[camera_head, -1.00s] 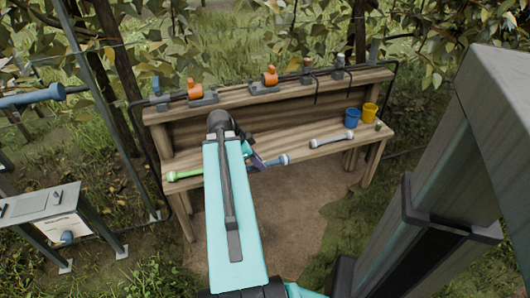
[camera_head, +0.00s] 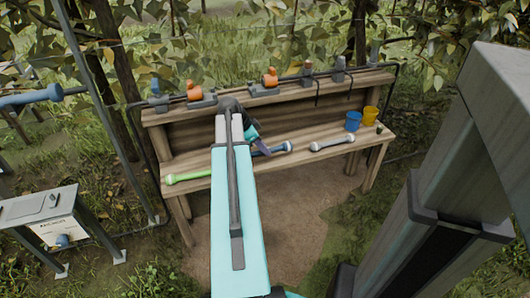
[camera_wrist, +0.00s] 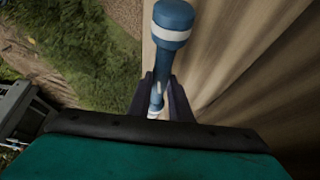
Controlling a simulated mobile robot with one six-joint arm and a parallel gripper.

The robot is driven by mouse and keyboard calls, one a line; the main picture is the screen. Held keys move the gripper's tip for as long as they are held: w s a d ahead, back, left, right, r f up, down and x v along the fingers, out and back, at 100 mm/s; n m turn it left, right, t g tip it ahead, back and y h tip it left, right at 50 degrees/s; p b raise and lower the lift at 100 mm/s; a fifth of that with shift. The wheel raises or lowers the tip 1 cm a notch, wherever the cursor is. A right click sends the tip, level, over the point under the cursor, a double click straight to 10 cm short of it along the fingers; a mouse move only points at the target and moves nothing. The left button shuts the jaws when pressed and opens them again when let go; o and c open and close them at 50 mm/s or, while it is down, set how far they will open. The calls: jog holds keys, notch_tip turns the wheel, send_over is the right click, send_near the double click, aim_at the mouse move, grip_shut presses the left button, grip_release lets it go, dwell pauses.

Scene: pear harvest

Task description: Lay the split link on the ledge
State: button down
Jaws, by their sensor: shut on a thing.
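A blue link (camera_head: 284,148) with pale bands and thick ends is at the wooden bench, between a green link (camera_head: 188,177) and a grey-white link (camera_head: 332,143). My gripper (camera_head: 263,150) is shut on the blue link, its dark fingers on either side of the thin shaft. In the wrist view the same link (camera_wrist: 173,28) runs away from the fingers (camera_wrist: 160,98), beside the wooden boards. Whether it touches the wood is not clear. The bench's worktop (camera_head: 215,160) and its raised back ledge (camera_head: 230,101) both show. No split in any link is clear at this size.
Orange-topped holders (camera_head: 195,92) and grey clamps stand along the back ledge. A grey stand (camera_head: 40,205) with a label is at the left. The worktop near the grey-white link has bare room.

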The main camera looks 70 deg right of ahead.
jog(key=shift+w+d+f, duration=0.1)
jog(key=shift+w+d, duration=0.05)
jog(key=shift+d, duration=0.5)
jog(key=shift+w+d, duration=0.1)
jog(key=shift+d, duration=0.55)
jog(key=shift+f+b, duration=0.95)
jog(key=shift+f, duration=0.8)
jog(key=shift+f, duration=0.15)
jog(key=c, duration=1.6)
grip_release()
